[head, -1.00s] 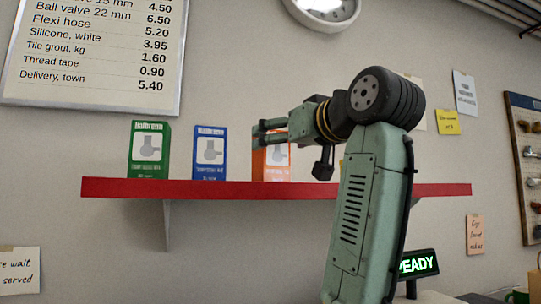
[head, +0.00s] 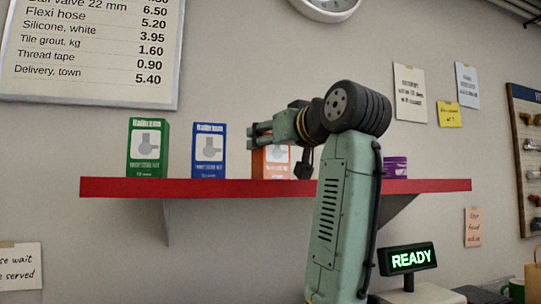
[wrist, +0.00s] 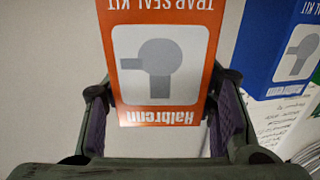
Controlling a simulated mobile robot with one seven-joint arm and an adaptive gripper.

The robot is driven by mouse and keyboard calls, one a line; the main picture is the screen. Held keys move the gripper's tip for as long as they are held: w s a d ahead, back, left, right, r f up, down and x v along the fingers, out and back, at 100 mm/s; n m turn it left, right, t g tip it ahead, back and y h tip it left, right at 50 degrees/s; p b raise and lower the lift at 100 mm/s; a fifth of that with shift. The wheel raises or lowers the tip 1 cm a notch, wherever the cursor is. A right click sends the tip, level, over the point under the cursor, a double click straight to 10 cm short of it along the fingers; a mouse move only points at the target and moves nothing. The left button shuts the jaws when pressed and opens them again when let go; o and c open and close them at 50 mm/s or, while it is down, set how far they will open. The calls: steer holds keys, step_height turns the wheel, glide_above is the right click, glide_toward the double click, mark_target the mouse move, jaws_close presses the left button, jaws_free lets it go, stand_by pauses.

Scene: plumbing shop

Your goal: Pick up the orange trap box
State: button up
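The orange trap box (head: 271,163) stands upright on the red shelf, right of the blue box. My gripper (head: 254,136) hides its upper part in the head view. In the wrist view the orange box (wrist: 160,90) appears upside down, with a white panel and a grey trap picture. My gripper (wrist: 162,110) is open there, one finger on each side of the box. A small gap shows between each finger and the box; I see no contact.
The red shelf (head: 130,187) also holds a green box (head: 147,148), a blue box (head: 208,150) close left of the orange one, and a purple item (head: 396,167) at right. The blue box (wrist: 283,45) is near the right finger in the wrist view. A READY display (head: 407,259) stands below.

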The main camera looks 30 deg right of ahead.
steer(key=c, duration=0.7)
steer(key=shift+r, duration=0.1)
